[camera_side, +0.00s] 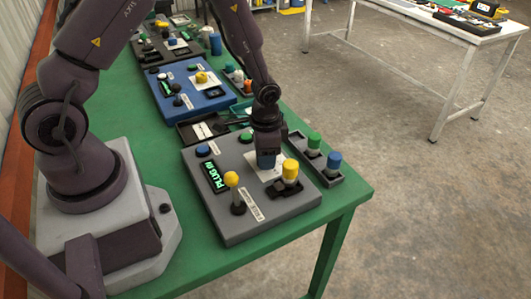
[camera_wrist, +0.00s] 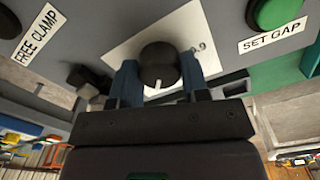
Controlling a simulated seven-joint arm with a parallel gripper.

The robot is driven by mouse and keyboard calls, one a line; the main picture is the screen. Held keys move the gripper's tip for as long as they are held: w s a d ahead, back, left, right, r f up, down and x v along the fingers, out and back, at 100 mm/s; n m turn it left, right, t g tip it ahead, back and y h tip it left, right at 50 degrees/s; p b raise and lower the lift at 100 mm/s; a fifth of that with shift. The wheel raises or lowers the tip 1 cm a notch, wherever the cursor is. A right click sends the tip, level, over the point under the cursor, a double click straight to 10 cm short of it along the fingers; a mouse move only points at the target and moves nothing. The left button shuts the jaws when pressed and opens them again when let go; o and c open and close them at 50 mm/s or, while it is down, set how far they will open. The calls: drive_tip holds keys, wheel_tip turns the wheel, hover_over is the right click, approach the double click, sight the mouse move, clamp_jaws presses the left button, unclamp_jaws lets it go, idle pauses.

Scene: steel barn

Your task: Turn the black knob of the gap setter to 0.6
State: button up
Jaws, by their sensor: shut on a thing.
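The gap setter is a grey box (camera_side: 233,221) on the green bench in the side view. Its black knob (camera_wrist: 158,60) shows in the wrist view, on a white dial card (camera_wrist: 118,48). The knob's white pointer mark points down in that picture, toward my gripper's body. A figure that looks like 0.9 shows at the card's right; other marks are hidden. My gripper (camera_wrist: 159,80) is shut on the knob, one blue finger on each side. In the side view my gripper (camera_side: 266,160) stands upright over the card and hides the knob.
A yellow-ball lever (camera_side: 231,179), a lit display (camera_side: 214,177) starting "PLUG", a blue button (camera_side: 203,150) and a yellow-topped post (camera_side: 290,170) stand close around my gripper. A tray (camera_side: 328,178) with green- and blue-topped pieces lies right. A blue box (camera_side: 190,98) sits behind.

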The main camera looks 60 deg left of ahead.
drive_tip(key=m, duration=0.7)
idle(0.6)
drive_tip(key=o, duration=0.9)
wheel_tip(320, 180, up, 13)
idle(0.3)
